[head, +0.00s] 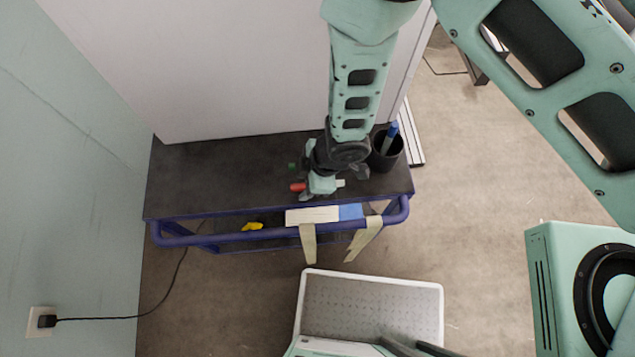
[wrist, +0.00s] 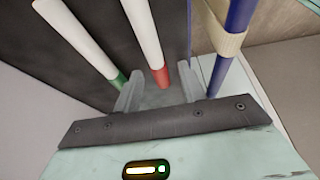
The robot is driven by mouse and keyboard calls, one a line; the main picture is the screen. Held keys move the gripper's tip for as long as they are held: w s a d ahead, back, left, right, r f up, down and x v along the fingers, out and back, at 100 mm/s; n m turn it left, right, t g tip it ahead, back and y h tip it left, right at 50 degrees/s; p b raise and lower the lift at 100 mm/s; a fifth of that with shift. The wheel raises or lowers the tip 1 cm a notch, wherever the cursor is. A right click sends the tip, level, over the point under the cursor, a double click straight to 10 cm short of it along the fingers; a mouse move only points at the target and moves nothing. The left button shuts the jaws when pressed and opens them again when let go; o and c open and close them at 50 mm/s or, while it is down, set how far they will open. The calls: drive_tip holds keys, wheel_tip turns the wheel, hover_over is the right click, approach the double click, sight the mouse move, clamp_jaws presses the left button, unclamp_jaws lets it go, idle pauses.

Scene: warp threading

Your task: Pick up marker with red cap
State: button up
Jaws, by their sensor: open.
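The red-capped marker lies on the dark cart top. Its red cap (head: 298,187) sticks out to the left of my gripper (head: 320,187) in the head view, where the gripper hides most of the body. In the wrist view its white body (wrist: 143,32) runs down from the top edge to a red end between the two fingertips of my gripper (wrist: 158,88). The fingers are open, one on either side of the red end. I cannot tell whether either finger touches it.
A second white marker (wrist: 82,38) with a green end lies left of the fingers. A black cup (head: 386,152) holding a blue-capped marker stands right of my gripper. The cart's blue rail (head: 215,236) with tape runs along the front edge. The left cart top is clear.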

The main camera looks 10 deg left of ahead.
clamp_jaws()
idle(0.5)
